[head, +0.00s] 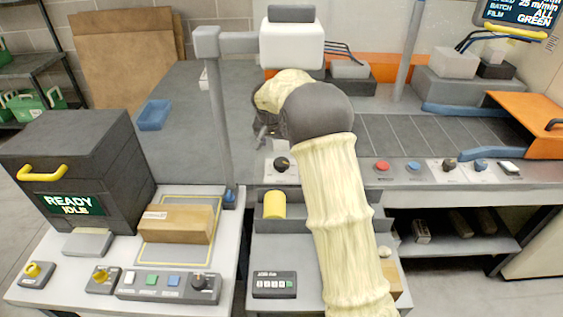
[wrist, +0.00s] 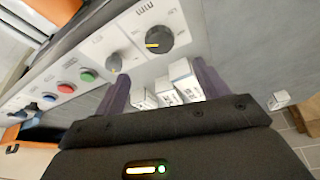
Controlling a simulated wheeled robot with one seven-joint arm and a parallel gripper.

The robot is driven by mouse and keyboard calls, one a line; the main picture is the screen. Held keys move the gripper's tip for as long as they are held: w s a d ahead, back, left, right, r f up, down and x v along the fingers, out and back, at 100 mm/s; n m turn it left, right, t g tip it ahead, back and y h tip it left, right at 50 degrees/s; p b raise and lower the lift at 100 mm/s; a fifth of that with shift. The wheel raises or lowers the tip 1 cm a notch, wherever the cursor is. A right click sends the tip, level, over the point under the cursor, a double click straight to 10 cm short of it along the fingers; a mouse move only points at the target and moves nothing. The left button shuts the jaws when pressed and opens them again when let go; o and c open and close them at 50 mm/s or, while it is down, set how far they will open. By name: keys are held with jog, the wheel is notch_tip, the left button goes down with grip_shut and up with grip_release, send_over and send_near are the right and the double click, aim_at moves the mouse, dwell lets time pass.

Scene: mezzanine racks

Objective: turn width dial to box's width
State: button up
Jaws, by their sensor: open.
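A black dial (wrist: 159,39) with a yellow pointer mark sits on a white plate lettered "mm" in the wrist view. A black dial (head: 282,164) on a white plate shows on the front panel in the head view. The brown cardboard box (head: 175,222) lies on the yellow-outlined mat at the left. My gripper (wrist: 160,72) is open, its two dark fingers near the panel and apart from the dial. In the head view my arm hides most of it.
Red (head: 382,166) and blue (head: 414,166) buttons and more knobs line the panel to the right. A yellow roll (head: 273,205) is below the dial. A grey post (head: 222,130) stands left of my arm.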

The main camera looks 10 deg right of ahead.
aim_at(281, 161)
jog(key=p+x, duration=0.1)
jog(key=x, duration=1.1)
jog(key=shift+c, duration=0.2)
jog(key=c, duration=0.9)
